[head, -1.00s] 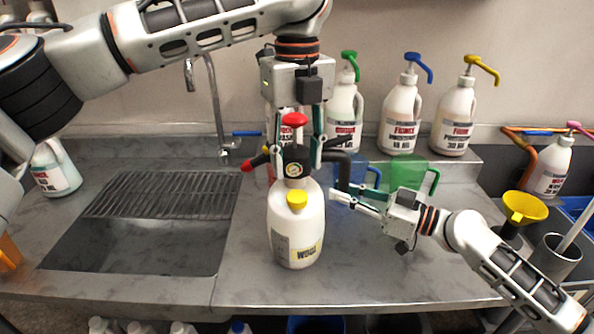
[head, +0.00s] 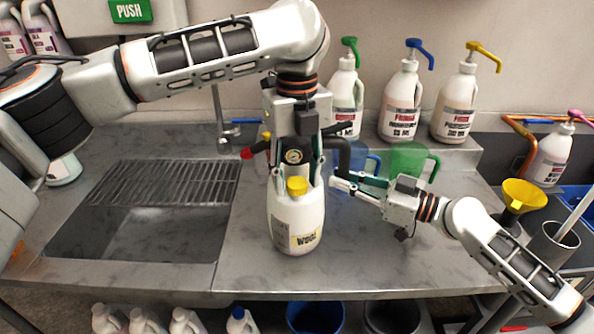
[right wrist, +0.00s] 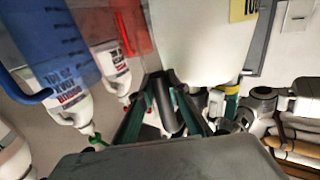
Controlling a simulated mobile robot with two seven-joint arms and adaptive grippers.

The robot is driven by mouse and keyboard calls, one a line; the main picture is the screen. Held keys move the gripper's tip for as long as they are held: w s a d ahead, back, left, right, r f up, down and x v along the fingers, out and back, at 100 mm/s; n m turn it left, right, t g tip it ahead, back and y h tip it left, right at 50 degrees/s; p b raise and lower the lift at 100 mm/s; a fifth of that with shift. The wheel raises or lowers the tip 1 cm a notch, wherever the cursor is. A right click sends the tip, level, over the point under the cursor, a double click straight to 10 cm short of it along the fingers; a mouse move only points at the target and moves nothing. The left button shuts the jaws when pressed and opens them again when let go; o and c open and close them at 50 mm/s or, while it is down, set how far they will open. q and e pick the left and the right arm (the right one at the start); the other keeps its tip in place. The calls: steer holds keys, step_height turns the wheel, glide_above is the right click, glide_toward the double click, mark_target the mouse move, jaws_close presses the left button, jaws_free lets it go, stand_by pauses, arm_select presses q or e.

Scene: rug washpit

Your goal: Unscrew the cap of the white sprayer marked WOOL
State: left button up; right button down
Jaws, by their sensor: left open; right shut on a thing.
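The white sprayer (head: 296,222) marked WOOL stands upright on the steel counter in the head view. Its black cap (head: 293,157) carries a round gauge, and a yellow part (head: 297,186) sits on its shoulder. My left gripper (head: 295,175) comes down from above and is open, with one finger on each side of the cap; contact cannot be made out. It hides the sprayer's red top. My right gripper (head: 338,184) reaches in from the right and is shut on the sprayer's black handle (head: 338,155). The right wrist view shows the dark handle (right wrist: 168,98) between its fingers.
A sink (head: 150,235) with a drain rack is at left. Blue (head: 350,185) and green (head: 407,160) jugs stand behind the right gripper. Several pump bottles line the back ledge. A yellow funnel (head: 523,195) is at right. The front counter is clear.

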arm_select(q)
steer(key=c, duration=1.2)
steer(key=shift+o, duration=0.2)
steer(key=shift+n, duration=1.7)
steer(key=o, duration=1.2)
